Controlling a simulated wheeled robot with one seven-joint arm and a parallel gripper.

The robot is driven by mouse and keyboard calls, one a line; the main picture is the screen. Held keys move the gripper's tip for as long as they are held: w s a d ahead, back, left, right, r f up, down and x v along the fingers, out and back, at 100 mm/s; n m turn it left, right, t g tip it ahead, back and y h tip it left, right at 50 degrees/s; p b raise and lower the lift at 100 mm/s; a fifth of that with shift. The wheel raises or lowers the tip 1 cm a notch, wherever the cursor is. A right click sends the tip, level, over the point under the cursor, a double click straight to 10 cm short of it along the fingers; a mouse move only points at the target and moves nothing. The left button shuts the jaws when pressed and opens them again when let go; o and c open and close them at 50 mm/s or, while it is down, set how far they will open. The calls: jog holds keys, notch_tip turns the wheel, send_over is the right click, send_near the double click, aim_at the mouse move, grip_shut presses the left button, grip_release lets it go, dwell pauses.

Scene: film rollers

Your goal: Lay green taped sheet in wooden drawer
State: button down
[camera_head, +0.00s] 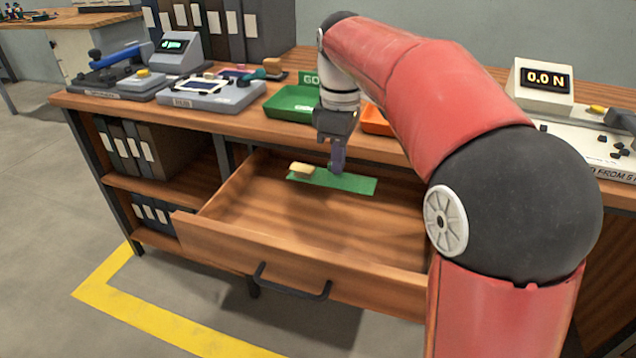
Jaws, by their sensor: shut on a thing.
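The green sheet (350,184) shows over the open wooden drawer, lying roughly flat, with a tan piece of tape (301,168) at its left end. My gripper (337,168) points down and is shut on the sheet near its upper edge. The wooden drawer (310,258) is pulled out from the bench and has a dark handle on its front. A shadow lies on the drawer floor below the sheet. I cannot tell the exact height of the sheet above the floor.
A green tray (290,103) and an orange tray (375,120) stand on the bench behind the drawer. Grey devices (210,93) are at the left and a display reading 0.0 N (545,80) at the right. The drawer's front area is clear.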

aim_at(327, 175)
jog(key=f, duration=0.1)
jog(key=a+f, duration=0.2)
jog(key=shift+s+f+b, duration=0.3)
jog(key=shift+s+f, duration=0.1)
notch_tip(327, 175, down, 6)
jog(key=b, duration=0.5)
jog(key=shift+r+b, duration=0.2)
jog(key=shift+b, duration=0.1)
jog(key=shift+f+b, duration=0.75)
jog(key=shift+f, duration=0.9)
jog(key=c, duration=1.1)
grip_release()
jog(key=shift+o, duration=0.2)
jog(key=shift+r, duration=0.1)
